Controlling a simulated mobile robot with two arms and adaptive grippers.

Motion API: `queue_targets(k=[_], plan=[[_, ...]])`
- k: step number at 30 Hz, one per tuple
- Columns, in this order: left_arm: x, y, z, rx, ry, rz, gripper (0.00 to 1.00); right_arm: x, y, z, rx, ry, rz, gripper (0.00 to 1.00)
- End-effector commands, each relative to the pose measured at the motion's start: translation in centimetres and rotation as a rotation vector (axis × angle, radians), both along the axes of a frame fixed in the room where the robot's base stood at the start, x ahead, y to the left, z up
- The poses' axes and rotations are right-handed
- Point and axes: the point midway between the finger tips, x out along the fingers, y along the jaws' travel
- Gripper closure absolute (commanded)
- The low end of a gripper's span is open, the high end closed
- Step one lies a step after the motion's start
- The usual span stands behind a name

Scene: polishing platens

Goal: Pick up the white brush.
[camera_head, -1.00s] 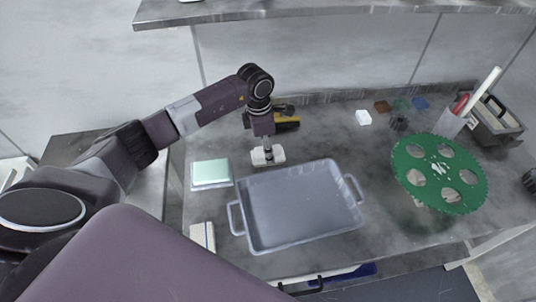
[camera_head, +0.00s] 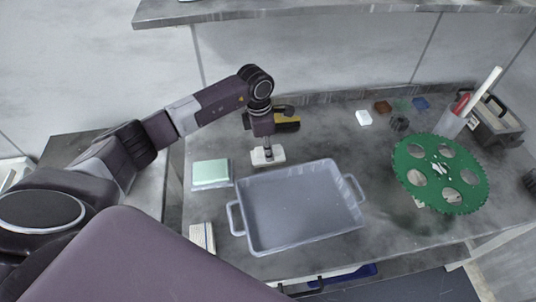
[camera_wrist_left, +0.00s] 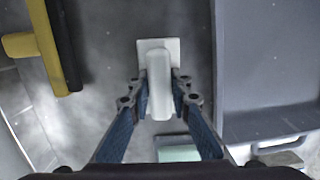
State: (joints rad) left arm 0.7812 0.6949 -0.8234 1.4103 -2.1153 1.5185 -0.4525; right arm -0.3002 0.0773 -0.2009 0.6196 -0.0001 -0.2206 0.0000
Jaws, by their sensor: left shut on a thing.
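The white brush (camera_head: 276,155) lies on the grey table, just behind the grey tray. My left gripper (camera_head: 267,150) points down onto it from above. In the left wrist view the brush (camera_wrist_left: 160,52) shows a pale block with a raised white handle, and the two fingers of my left gripper (camera_wrist_left: 160,100) are shut on that handle. I cannot tell whether the brush is clear of the table. My right gripper is not in view.
The grey tray (camera_head: 244,190) stands close in front of the brush. A mint-green block (camera_head: 211,172) lies to the left. A yellow and black tool (camera_head: 288,122) lies just behind my gripper. A green toothed disc (camera_head: 415,150) is at the right.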

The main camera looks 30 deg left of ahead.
Motion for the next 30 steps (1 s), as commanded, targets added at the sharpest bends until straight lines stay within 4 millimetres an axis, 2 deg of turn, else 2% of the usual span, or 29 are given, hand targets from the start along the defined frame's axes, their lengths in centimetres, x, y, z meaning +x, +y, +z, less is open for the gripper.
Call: queue_targets(k=[9, 15, 16, 22, 30], plan=[[0.0, 0.0, 0.1, -0.001, -0.001, 0.000, 1.00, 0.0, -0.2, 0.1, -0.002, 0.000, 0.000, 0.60], [0.0, 0.0, 0.9, 0.000, 0.000, 0.000, 1.00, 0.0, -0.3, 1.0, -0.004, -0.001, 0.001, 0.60], [0.1, 0.0, 0.9, 0.000, -0.004, -0.001, 1.00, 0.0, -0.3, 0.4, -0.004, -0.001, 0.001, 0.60], [0.2, 0.1, 4.0, 0.001, -0.008, -0.001, 1.00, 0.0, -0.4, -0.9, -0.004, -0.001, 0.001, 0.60], [3.7, -4.9, 3.8, -0.003, -0.004, -0.003, 1.00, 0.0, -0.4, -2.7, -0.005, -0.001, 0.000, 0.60]])
